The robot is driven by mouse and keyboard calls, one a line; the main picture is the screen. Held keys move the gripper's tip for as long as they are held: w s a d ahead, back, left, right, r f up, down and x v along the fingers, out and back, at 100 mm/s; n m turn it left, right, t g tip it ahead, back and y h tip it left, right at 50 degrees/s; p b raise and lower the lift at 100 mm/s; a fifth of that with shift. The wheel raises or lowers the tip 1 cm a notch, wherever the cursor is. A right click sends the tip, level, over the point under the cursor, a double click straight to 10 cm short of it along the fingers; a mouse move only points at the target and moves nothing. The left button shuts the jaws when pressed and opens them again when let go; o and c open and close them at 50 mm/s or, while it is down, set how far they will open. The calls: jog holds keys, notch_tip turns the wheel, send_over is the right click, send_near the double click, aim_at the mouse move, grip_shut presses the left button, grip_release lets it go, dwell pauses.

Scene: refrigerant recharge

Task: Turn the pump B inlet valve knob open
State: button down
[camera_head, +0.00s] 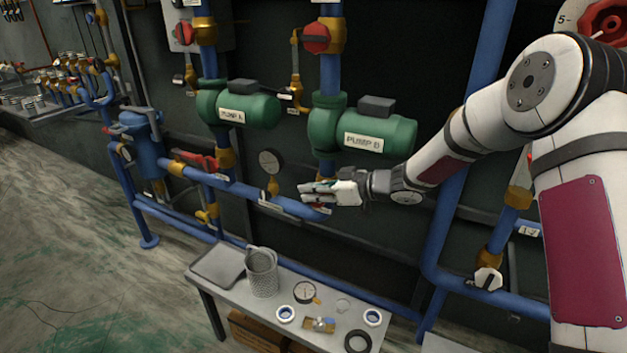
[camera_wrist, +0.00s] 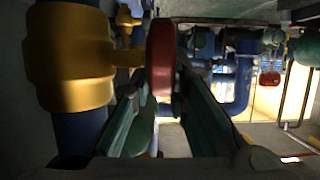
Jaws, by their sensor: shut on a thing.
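Pump B (camera_head: 375,133) is a green pump with a white label, on the blue pipework at the middle of the head view. My gripper (camera_head: 308,190) is just below it, in front of the vertical blue pipe. In the wrist view, a red knob (camera_wrist: 160,55), seen edge-on, stands between the two fingers of my gripper (camera_wrist: 165,92). The fingers are shut on the knob. A brass valve body (camera_wrist: 70,60) on a blue pipe is to its left. In the head view my gripper hides most of this knob and valve.
Pump A (camera_head: 245,110) is to the left, with a red-handled valve (camera_head: 200,160) below it. A red knob (camera_head: 316,38) sits above pump B. A pressure gauge (camera_head: 270,161) is left of my gripper. A table (camera_head: 230,285) with a metal cup (camera_head: 262,272) and small parts stands below.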

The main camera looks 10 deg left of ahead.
dwell(0.5)
jog(key=c, duration=1.5)
grip_release()
jog(key=shift+c, duration=0.2)
jog(key=v, duration=0.7)
jog(key=shift+d+r, duration=0.15)
jog(key=shift+d, duration=0.05)
